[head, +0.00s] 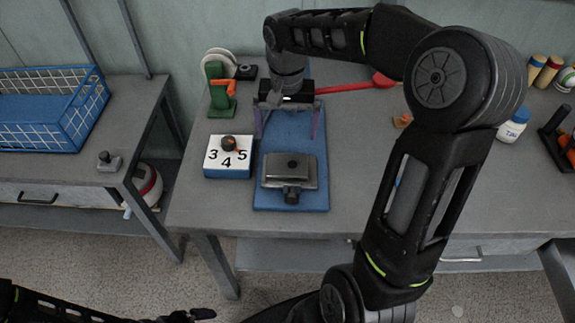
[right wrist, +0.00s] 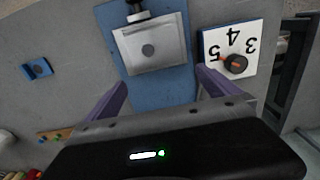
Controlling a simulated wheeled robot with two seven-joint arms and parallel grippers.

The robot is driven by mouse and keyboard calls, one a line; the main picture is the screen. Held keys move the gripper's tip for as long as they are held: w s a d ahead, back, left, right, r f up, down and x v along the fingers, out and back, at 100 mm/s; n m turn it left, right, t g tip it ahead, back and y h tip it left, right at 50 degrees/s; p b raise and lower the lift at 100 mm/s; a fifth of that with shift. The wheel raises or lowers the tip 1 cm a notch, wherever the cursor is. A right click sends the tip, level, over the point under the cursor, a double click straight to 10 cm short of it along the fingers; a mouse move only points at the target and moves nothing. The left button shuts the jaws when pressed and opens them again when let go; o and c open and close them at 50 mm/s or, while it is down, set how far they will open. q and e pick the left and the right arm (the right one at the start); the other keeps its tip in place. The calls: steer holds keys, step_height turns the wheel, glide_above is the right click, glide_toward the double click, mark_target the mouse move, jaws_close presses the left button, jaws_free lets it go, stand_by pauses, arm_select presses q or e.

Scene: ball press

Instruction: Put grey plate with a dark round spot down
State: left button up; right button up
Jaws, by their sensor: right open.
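The grey plate with a dark round spot (head: 275,172) lies at the front of a blue base board (head: 287,132) on the table. It also shows in the right wrist view (right wrist: 132,52), beyond my fingertips. A dark knob-like part (head: 292,195) sits at its front edge. My right gripper (head: 288,133) is over the back part of the board. Its purple fingers are spread, also in the right wrist view (right wrist: 158,82), with nothing between them. The plate is clear of the fingers. My left gripper (head: 195,315) is only partly visible at the bottom edge, and its fingers cannot be made out.
A white-topped block with numbers and an orange-marked dial (head: 228,157) stands left of the board. Behind it is a green stand with a reel (head: 219,90). A red-handled tool (head: 350,87) lies behind right. A blue basket (head: 50,110) is on the left table.

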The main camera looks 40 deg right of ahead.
steer(key=shift+f, duration=1)
step_height(320, 180, down, 5)
steer(key=shift+s+f+p, duration=0.1)
steer(key=shift+s+p, duration=0.05)
steer(key=shift+p, duration=0.3)
steer(key=shift+c, duration=0.2)
steer(key=c, duration=1.7)
step_height(320, 180, up, 10)
steer(key=shift+b, duration=0.3)
